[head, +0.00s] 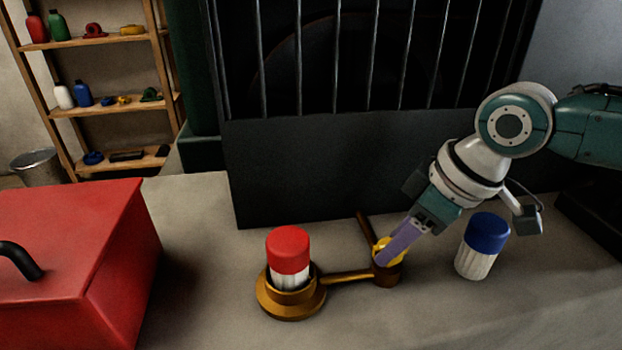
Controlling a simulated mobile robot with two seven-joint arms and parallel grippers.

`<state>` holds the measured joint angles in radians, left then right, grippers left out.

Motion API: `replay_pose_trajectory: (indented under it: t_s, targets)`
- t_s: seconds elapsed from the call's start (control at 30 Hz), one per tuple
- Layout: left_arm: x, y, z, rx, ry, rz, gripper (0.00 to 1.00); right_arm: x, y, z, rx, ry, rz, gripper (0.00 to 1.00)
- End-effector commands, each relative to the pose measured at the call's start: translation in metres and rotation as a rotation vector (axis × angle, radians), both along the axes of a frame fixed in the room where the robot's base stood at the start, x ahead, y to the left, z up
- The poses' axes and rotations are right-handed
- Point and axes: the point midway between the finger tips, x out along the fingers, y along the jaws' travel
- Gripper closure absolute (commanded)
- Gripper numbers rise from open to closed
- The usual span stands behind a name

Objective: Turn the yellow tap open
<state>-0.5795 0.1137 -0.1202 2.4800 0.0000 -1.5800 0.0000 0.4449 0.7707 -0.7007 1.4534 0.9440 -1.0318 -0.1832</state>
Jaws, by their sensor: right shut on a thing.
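The yellow tap (384,244) sits on a brass pipe fitting (386,277) in the middle of the worktop. My right gripper (386,257) comes down from the upper right, and its purple fingers are shut on the tap. The fingers hide much of the tap, so its exact angle is hard to tell. A brass pipe (345,277) runs left from the fitting to a round brass cup (290,303). A white ribbed container with a red cap (288,250) stands upright in that cup. My left gripper is not in view.
A white ribbed container with a blue cap (485,240) stands close to the right of my right gripper. A red toolbox (80,250) fills the left. A dark barred machine guard (330,160) stands behind. Shelves (110,110) are at the back left. The front worktop is clear.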

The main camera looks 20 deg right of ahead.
Motion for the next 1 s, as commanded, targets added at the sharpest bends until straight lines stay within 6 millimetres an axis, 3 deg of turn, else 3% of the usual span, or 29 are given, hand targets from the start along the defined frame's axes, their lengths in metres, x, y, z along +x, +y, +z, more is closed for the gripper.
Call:
replay_pose_trajectory:
  t_s: [0.37, 1.0]
  targets:
    - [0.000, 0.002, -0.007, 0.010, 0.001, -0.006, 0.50, 0.001, -0.001, -0.001, 0.002, 0.000, 0.122, 1.00]
    - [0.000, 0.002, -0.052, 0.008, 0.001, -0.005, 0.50, 0.005, -0.002, -0.004, 0.005, -0.002, 0.702, 1.00]
